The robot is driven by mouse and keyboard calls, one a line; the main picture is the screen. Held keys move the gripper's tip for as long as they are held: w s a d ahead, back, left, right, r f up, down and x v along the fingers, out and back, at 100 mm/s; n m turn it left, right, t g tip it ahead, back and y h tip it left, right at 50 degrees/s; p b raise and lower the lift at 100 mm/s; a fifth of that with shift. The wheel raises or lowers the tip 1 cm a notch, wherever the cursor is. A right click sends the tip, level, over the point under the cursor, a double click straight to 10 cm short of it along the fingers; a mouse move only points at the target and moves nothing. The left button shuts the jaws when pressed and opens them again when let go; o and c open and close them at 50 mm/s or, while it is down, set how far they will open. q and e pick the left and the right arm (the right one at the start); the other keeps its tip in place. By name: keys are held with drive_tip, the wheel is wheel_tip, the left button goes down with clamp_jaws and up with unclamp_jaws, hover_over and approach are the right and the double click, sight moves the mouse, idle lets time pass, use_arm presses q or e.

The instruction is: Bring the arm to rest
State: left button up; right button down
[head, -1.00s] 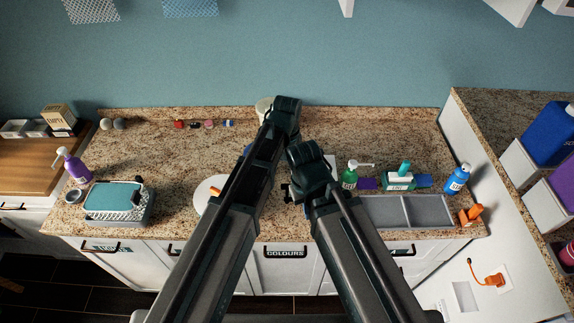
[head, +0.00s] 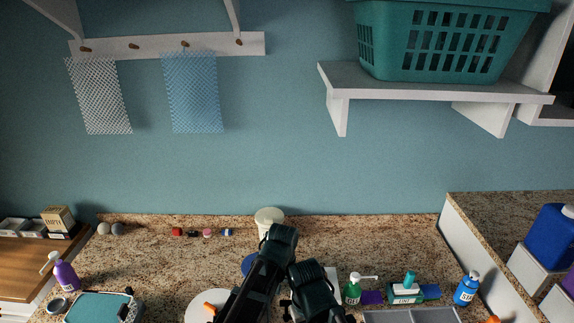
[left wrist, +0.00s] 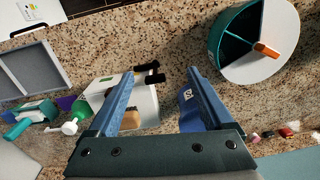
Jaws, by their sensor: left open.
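My left gripper (left wrist: 160,74) is open, its two blue fingers spread above the granite counter in the left wrist view. Nothing is gripped between them. A white box with black handles (left wrist: 140,98) and a blue item (left wrist: 187,94) lie beyond the fingers. In the head view both my arms reach up from the bottom centre, close side by side over the counter. Their dark wrists hide the fingers of both grippers there.
The counter (head: 150,250) holds a white tub (head: 269,219), purple bottle (head: 65,274), green pump bottle (head: 353,290), blue bottle (head: 466,288) and grey tray (head: 410,315). A teal basket (head: 440,40) sits on a wall shelf (head: 430,85).

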use_arm(q)
drive_tip(key=s+a+f+m+b, duration=0.1)
drive_tip(key=s+a+f+b, duration=0.1)
drive_tip(key=s+f+b, duration=0.2)
drive_tip(key=s+a+f+m+b, duration=0.1)
drive_tip(key=s+a+f+b, duration=0.1)
drive_tip(key=s+f+b, duration=0.3)
wheel_tip(320, 180, down, 3)
drive_tip(key=s, duration=0.2)
drive_tip(key=shift+s+a+m+y, duration=0.25)
drive_tip(key=shift+s+m+y, duration=0.1)
drive_tip(key=shift+m+y, duration=0.05)
use_arm(e)
wheel_tip(320, 180, down, 12)
drive_tip(key=shift+a, duration=0.1)
